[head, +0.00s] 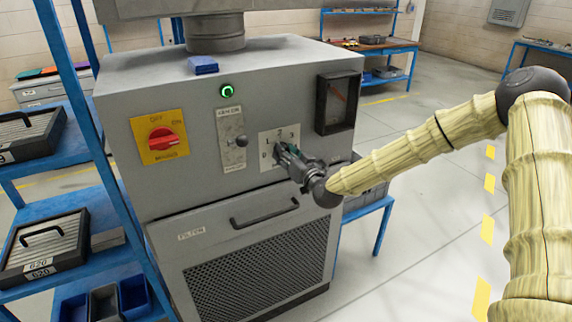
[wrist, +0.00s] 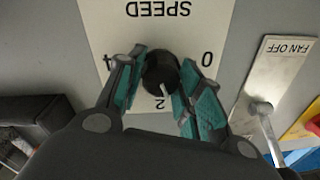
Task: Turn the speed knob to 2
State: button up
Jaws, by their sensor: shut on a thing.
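The speed knob (wrist: 159,70) is a round black knob on a white plate (wrist: 110,25) marked SPEED. It appears upside down in the wrist view. A short white pointer mark on its face is directed down, roughly toward the 2; I cannot tell if it is exactly lined up. The 0 is to the right and another numeral to the left; fingers cover other marks. My gripper (wrist: 160,80) has its teal-padded fingers on both sides of the knob, shut on it. In the head view my gripper (head: 281,150) reaches the plate (head: 292,130) and hides most of the knob.
Left of the speed plate is the FAN OFF lever (head: 242,141), then a red rotary switch (head: 162,139) on a yellow plate. A gauge (head: 337,102) is to the right. The filter drawer handle (head: 264,213) protrudes below.

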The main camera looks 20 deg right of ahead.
jog(key=shift+d+m+b, duration=0.1)
jog(key=shift+m+b, duration=1.8)
jog(key=shift+b, duration=0.2)
jog(key=o, duration=1)
jog(key=shift+o, duration=0.2)
jog(key=v, duration=1.2)
jog(key=shift+f, duration=0.1)
